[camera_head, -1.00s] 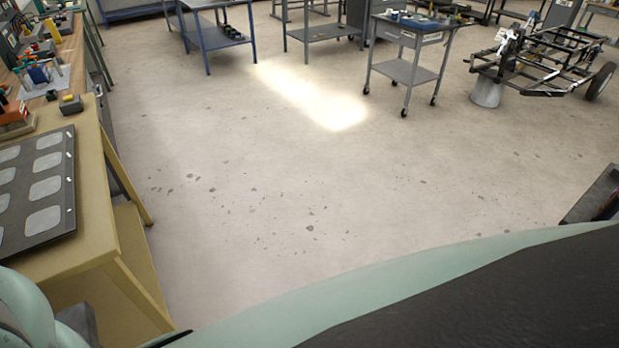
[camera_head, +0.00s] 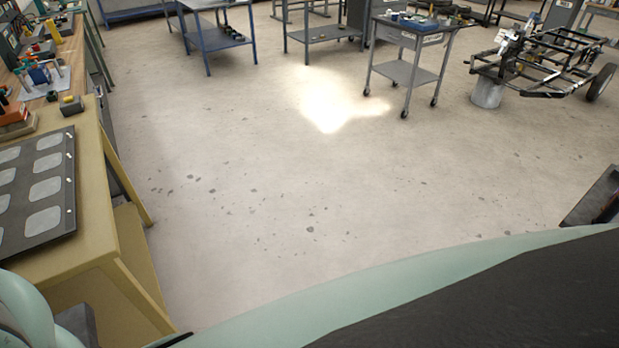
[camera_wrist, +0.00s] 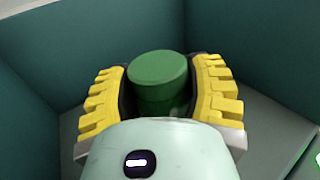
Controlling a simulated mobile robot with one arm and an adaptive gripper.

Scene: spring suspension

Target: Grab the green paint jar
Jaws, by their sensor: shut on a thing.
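The green paint jar (camera_wrist: 160,78) shows in the wrist view as a green cylinder, seen mostly from its round top. My gripper (camera_wrist: 161,88) has its yellow ribbed fingers on both sides of the jar, shut on it. The jar's lower part is hidden behind the pale housing of my gripper. Teal walls rise around the jar and gripper, with a grey-green surface below. The head view shows neither the jar nor my gripper.
In the head view, a yellow bench (camera_head: 92,215) with a dark panel (camera_head: 70,189) stands at the left. A grey trolley (camera_head: 405,73) and a vehicle frame (camera_head: 555,68) stand at the back. The concrete floor (camera_head: 270,190) between is clear.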

